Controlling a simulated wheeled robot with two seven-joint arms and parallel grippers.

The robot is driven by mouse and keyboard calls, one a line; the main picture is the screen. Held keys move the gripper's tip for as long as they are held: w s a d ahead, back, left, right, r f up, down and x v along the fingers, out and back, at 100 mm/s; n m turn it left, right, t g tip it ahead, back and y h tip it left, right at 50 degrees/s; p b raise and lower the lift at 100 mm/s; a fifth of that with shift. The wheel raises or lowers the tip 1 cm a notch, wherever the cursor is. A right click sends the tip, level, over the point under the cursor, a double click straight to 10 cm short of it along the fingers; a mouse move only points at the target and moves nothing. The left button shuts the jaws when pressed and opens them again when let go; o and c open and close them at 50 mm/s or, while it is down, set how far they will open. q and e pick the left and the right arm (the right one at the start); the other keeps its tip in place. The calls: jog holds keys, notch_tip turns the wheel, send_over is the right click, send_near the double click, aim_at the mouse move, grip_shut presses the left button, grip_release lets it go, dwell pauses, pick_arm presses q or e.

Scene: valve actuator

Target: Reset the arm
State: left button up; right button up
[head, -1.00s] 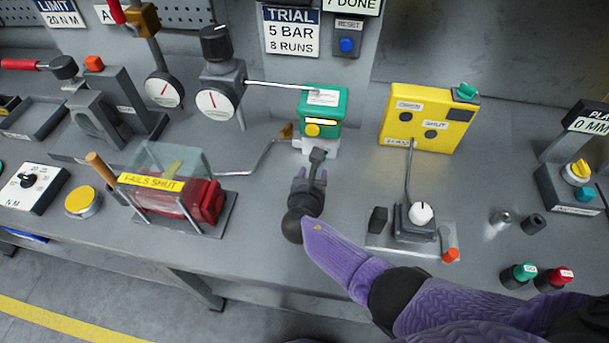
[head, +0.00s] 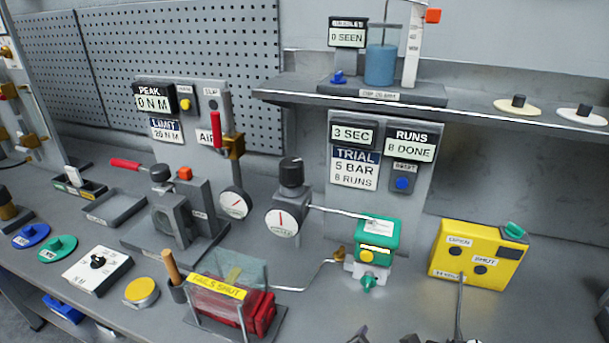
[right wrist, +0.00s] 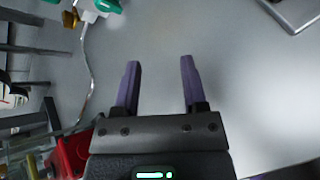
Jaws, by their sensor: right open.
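My right gripper (right wrist: 160,82) is open and empty in the right wrist view, its two purple fingers apart above bare grey bench. Only dark tips of it show at the bottom edge of the head view. The green box (head: 378,240) with a yellow button stands on a white block (head: 368,269), with a green knob (head: 369,283) at its front. My gripper is apart from them, on the near side. The green box and knob also show at the top left of the right wrist view (right wrist: 107,5). My left gripper is not in view.
A yellow box (head: 466,254) marked OPEN and SHUT stands right of the green box. A red actuator (head: 262,312) under a clear guard sits to the left. The panel (head: 410,157) reads 8 DONE, above a blue reset button (head: 402,184). A shelf (head: 470,113) runs above.

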jog(key=s+m+g, duration=0.1)
jog(key=s+m, duration=0.3)
jog(key=s+m+g+y, duration=0.1)
jog(key=s+m, duration=0.2)
jog(key=m, duration=0.1)
jog(key=s+r+m+g+y, duration=0.1)
jog(key=s+m+g, duration=0.1)
jog(key=s+m, duration=0.2)
jog(key=shift+s+d, duration=0.3)
jog(key=shift+d, duration=0.05)
jog(key=s+a+r+m+g+y, duration=0.1)
jog(key=s+r+m+g+y, duration=0.1)
jog(key=s+r+m+y, duration=0.55)
jog(key=s+f+g+h+b, duration=0.1)
jog(key=s+f+h+b, duration=0.15)
jog(key=f, duration=1.05)
jog(key=s+f+g+h+b, duration=0.1)
jog(key=s+f+b, duration=0.2)
jog(key=f, duration=1)
pick_arm(q)
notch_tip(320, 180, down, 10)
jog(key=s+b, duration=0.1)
jog(key=b, duration=0.3)
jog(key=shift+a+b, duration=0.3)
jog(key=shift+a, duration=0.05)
pick_arm(e)
jog(key=s+d+f+g, duration=0.1)
jog(key=s+d+f, duration=0.2)
jog(key=s+f, duration=1)
jog(key=shift+f, duration=0.65)
